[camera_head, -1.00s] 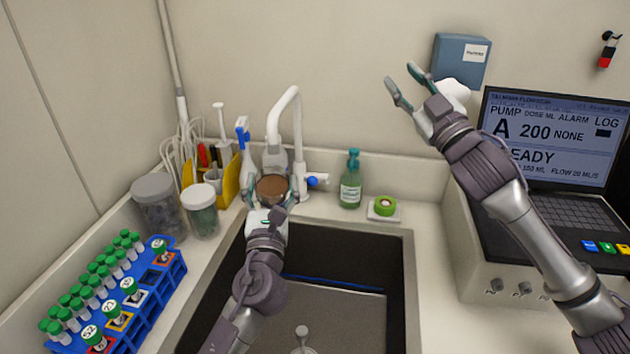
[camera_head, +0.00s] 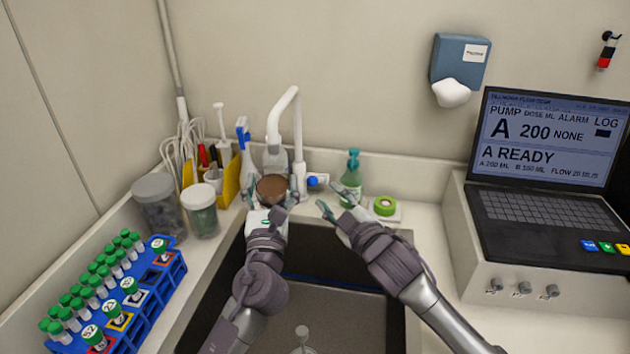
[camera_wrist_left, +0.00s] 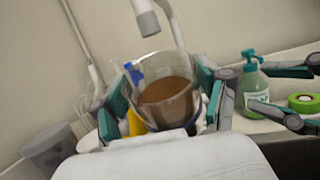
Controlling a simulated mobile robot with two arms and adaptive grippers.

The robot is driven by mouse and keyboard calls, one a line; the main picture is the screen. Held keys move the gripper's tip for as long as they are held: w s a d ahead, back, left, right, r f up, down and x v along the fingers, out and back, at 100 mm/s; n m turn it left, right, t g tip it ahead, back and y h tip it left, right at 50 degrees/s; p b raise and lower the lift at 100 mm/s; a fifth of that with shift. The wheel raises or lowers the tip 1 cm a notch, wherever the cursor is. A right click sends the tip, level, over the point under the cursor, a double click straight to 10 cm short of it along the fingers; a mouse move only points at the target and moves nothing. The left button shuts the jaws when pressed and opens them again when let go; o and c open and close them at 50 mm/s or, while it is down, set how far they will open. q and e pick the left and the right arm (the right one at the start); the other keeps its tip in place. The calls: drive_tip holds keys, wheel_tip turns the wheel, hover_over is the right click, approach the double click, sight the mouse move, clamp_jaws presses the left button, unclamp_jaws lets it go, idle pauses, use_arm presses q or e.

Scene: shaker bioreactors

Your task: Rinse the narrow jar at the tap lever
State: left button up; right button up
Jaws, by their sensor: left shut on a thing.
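A green pump bottle (camera_head: 351,182) and green tape roll (camera_head: 384,206) stand behind the sink (camera_head: 409,290). Lidded jars (camera_head: 201,212) and a blue tube rack (camera_head: 150,300) are at left. A laptop (camera_head: 540,205) is at right.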

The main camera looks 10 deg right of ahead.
sight(315, 181)
drive_tip(key=x, duration=0.8)
drive_tip(key=shift+a, duration=0.1)
clamp_jaws()
